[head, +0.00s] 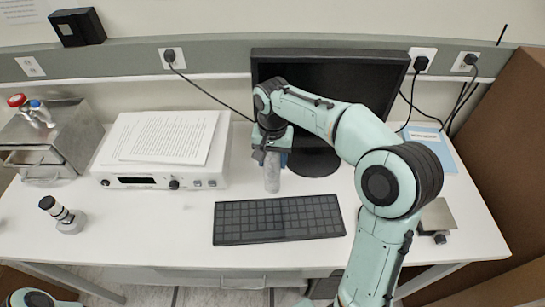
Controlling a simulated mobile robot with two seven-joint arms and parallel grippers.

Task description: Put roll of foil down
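The roll of foil (271,176) is a grey, upright cylinder in the middle of the head view, in front of the monitor. My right gripper (271,158) points down and is closed around the upper part of the roll, which its fingers partly hide. The roll's lower end is at or just above the white desk (150,235); I cannot tell whether it touches. Only a piece of my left arm shows at the bottom left corner, and its gripper is out of view.
A keyboard (278,219) lies just in front of the roll. Behind are the monitor (335,80) and its base (314,162). A white device (150,180) with papers stands left, beside a metal box (30,140). A small black-and-white object (65,215) stands front left. A brown panel bounds the right.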

